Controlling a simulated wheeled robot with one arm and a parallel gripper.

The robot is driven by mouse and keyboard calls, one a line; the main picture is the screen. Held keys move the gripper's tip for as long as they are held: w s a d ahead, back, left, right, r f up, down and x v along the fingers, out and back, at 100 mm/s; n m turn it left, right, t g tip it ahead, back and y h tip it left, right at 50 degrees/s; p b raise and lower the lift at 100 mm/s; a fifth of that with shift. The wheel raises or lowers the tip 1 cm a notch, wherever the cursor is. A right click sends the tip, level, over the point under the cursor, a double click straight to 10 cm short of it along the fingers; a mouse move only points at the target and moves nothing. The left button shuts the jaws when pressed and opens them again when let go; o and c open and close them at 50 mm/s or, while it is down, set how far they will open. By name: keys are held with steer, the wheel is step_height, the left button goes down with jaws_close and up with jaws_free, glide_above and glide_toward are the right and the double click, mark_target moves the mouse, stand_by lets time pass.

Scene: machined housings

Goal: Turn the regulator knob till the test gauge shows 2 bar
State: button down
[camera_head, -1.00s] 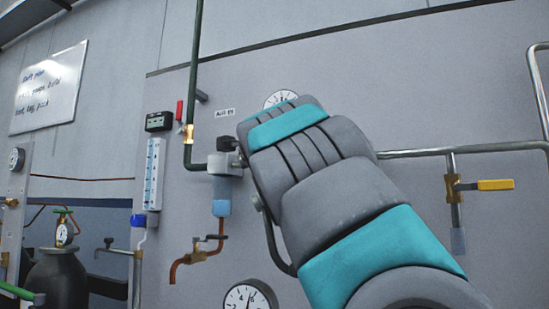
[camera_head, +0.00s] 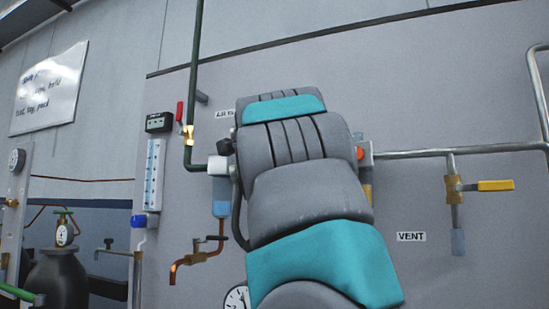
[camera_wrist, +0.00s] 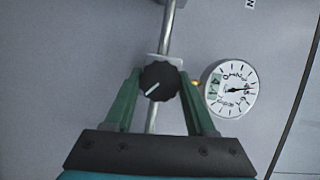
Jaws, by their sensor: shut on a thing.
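The black regulator knob (camera_wrist: 159,82) with a white pointer line sits between the two green fingers of my gripper (camera_wrist: 160,75) in the wrist view. My gripper is shut on it from both sides. A round white gauge (camera_wrist: 231,90) with a dark needle and a small greenish window is right of the knob. It is turned and small, so I cannot read its value surely. In the head view my arm hides the gripper and knob. A lower gauge (camera_head: 236,299) shows only partly beside my arm; I cannot tell which is the test gauge.
A red-handled valve (camera_head: 180,112) and a green pipe (camera_head: 195,60) are left of my arm. A copper tap (camera_head: 195,257) is lower left. A yellow-handled valve (camera_head: 494,186) and a VENT label (camera_head: 411,237) are to the right. A dark cylinder (camera_head: 64,276) stands far left.

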steer(key=shift+f, duration=0.1)
stand_by(0.3)
steer(key=shift+c, duration=1.1)
jaws_free()
steer(key=s+b, duration=0.1)
steer(key=s, duration=0.6)
steer(key=shift+s+d+r, duration=0.15)
steer(key=shift+s+r, duration=0.05)
steer(key=shift+s, duration=0.2)
